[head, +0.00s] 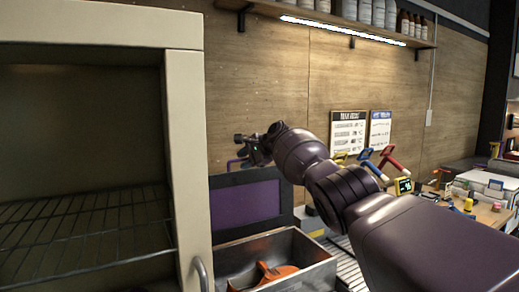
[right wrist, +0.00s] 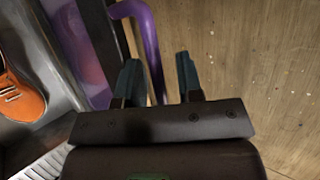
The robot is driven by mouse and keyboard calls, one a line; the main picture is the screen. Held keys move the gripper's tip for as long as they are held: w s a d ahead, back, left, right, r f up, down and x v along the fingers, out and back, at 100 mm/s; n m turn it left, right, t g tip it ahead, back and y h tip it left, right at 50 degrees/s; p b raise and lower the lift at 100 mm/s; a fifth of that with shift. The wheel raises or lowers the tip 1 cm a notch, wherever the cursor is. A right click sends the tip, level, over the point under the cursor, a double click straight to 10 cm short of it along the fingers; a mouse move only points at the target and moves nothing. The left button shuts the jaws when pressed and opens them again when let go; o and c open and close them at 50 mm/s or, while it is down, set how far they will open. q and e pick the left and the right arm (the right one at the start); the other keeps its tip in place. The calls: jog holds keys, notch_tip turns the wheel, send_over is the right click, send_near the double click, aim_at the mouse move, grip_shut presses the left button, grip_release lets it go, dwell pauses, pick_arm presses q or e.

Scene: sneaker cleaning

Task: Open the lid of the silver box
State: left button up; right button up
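The silver box (head: 318,272) stands low in the middle of the head view, open at the top. Its lid (head: 245,203), with a purple panel, stands raised at the back of the box. A purple handle (head: 238,161) shows at the lid's top edge. In the right wrist view the handle (right wrist: 150,45) curves down between my fingers, nearer the left one. My right gripper (head: 251,150) is at the handle, with its two fingers (right wrist: 158,78) apart. Whether they touch the handle is unclear. My left gripper is out of view.
An orange sneaker (head: 275,273) lies inside the box. A cream cabinet (head: 187,150) with a wire rack (head: 85,230) fills the left. A wooden wall (head: 270,75) is close behind the lid. A cluttered workbench (head: 485,213) is at right.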

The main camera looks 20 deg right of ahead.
jog(key=p+v, duration=0.2)
jog(key=v, duration=0.8)
jog(key=shift+s, duration=0.2)
jog(key=shift+d+r, duration=0.15)
dwell(0.5)
